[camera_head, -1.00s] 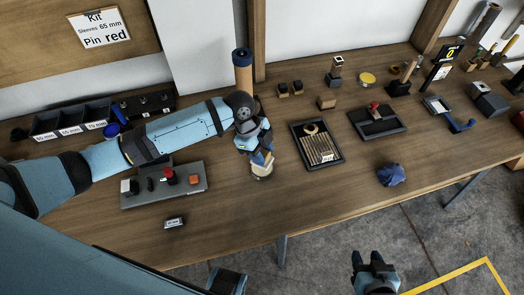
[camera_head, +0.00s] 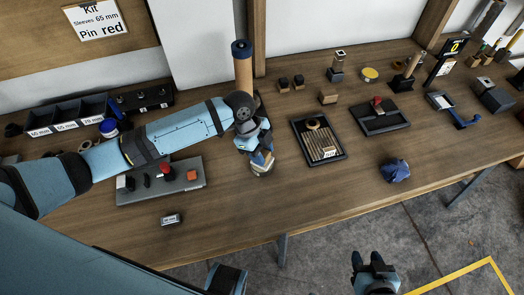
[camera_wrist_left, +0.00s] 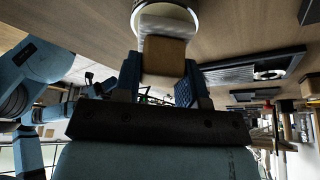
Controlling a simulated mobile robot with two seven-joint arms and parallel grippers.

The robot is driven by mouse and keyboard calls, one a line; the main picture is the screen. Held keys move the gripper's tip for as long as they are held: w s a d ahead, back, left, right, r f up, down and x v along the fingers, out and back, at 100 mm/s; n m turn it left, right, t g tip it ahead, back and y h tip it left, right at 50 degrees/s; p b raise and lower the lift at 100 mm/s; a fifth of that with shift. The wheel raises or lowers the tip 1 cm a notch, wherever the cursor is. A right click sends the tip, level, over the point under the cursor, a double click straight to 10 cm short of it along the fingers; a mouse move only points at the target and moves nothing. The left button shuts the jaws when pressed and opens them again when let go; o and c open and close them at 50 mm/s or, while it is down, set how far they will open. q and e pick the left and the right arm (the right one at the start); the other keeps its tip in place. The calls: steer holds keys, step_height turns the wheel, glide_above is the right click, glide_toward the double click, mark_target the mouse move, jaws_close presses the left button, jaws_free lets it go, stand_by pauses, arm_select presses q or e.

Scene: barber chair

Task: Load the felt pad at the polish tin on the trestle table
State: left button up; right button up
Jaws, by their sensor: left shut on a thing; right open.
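My left gripper (camera_head: 262,154) is over the front middle of the trestle table (camera_head: 225,215), shut on a small tan block with a pale layer, likely the felt pad (camera_wrist_left: 165,55). In the left wrist view the pad's pale end lies against or just over a round, light-rimmed tin, likely the polish tin (camera_wrist_left: 196,14); I cannot tell whether they touch. In the head view the gripper hides most of the pad and tin. My right gripper (camera_head: 368,262) is open and empty, low over the floor in front of the table.
A grey control box (camera_head: 150,190) stands left of the left gripper, and a dark tray of rods (camera_head: 322,158) right of it. A blue cloth (camera_head: 394,170) lies farther right. A tall capped cylinder (camera_head: 243,72) stands behind. A yellow-topped tin (camera_head: 369,74) sits farther back.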

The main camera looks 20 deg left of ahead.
arm_select(q)
steer(key=shift+f, duration=0.5)
stand_by(0.3)
steer(key=shift+f, duration=0.15)
stand_by(1.9)
step_height(320, 180, up, 7)
steer(key=p, duration=0.7)
stand_by(0.4)
stand_by(0.3)
